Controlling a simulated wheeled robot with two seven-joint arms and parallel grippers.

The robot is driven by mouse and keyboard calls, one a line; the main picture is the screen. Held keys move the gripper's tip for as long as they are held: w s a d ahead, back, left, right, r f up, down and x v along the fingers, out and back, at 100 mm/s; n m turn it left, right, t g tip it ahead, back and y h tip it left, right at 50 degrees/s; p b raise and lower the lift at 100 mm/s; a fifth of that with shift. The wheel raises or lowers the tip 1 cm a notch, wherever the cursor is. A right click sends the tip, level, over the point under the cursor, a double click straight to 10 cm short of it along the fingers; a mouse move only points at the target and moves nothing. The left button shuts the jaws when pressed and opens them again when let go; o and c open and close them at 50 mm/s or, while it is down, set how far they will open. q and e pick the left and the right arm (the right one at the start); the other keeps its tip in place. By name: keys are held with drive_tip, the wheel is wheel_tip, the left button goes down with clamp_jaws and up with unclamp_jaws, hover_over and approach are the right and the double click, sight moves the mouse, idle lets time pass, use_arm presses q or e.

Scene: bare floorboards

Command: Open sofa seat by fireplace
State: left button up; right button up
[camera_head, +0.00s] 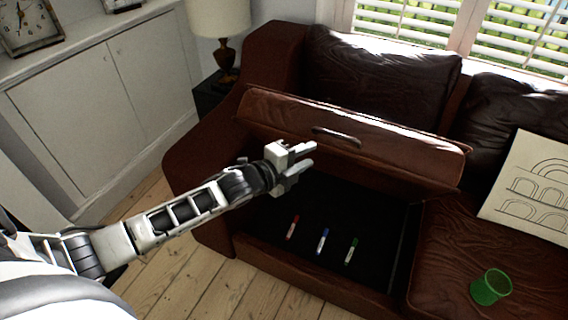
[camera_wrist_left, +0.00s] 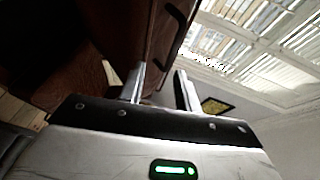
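The brown leather sofa (camera_head: 205,150) stands under the window. Its left seat (camera_head: 400,150) is tilted up, showing a dark handle (camera_head: 337,137) on its front edge and a black storage space (camera_head: 270,218) below. The raised seat (camera_wrist_left: 130,28) and its handle (camera_wrist_left: 172,35) also show in the left wrist view. My left gripper (camera_head: 308,156) is in front of the raised seat, just left of and below the handle, apart from it. Its two fingers (camera_wrist_left: 158,88) are spread with nothing between them. My right gripper is not in view.
A red marker (camera_head: 292,227), a blue marker (camera_head: 323,240) and a green marker (camera_head: 351,251) lie in the storage space. A green cup (camera_head: 491,287) and a drawing (camera_head: 530,190) are on the right seat. White cabinets (camera_head: 100,100) and a lamp (camera_head: 222,30) stand left.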

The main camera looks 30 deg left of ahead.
use_arm(q)
drive_tip(key=v, duration=0.7)
drive_tip(key=shift+c, duration=0.3)
drive_tip(key=shift+s+d+f, duration=0.1)
drive_tip(key=shift+d+f, duration=0.1)
drive_tip(key=c, duration=0.5)
drive_tip(key=s+d+f+n, duration=0.1)
drive_tip(key=s+f+n, duration=0.1)
drive_tip(key=s+n, duration=0.1)
drive_tip(key=s+d+f+n+g+y, duration=0.1)
drive_tip(key=s+d+f+n, duration=0.1)
drive_tip(key=s+f+n, duration=0.1)
drive_tip(key=s+d+f+n+g, duration=0.1)
drive_tip(key=s+f+n, duration=0.1)
drive_tip(key=s+n, duration=0.1)
drive_tip(key=shift+d+f+n+y, duration=0.2)
drive_tip(key=shift+d+n+y, duration=0.2)
drive_tip(key=shift+n, duration=0.2)
clamp_jaws()
drive_tip(key=s+d+f+n+g+y, duration=0.1)
drive_tip(key=s+f+n, duration=0.3)
drive_tip(key=s+n, duration=0.5)
drive_tip(key=shift+d+f+g+y, duration=0.3)
drive_tip(key=shift+d+g, duration=0.15)
drive_tip(key=shift+g, duration=0.35)
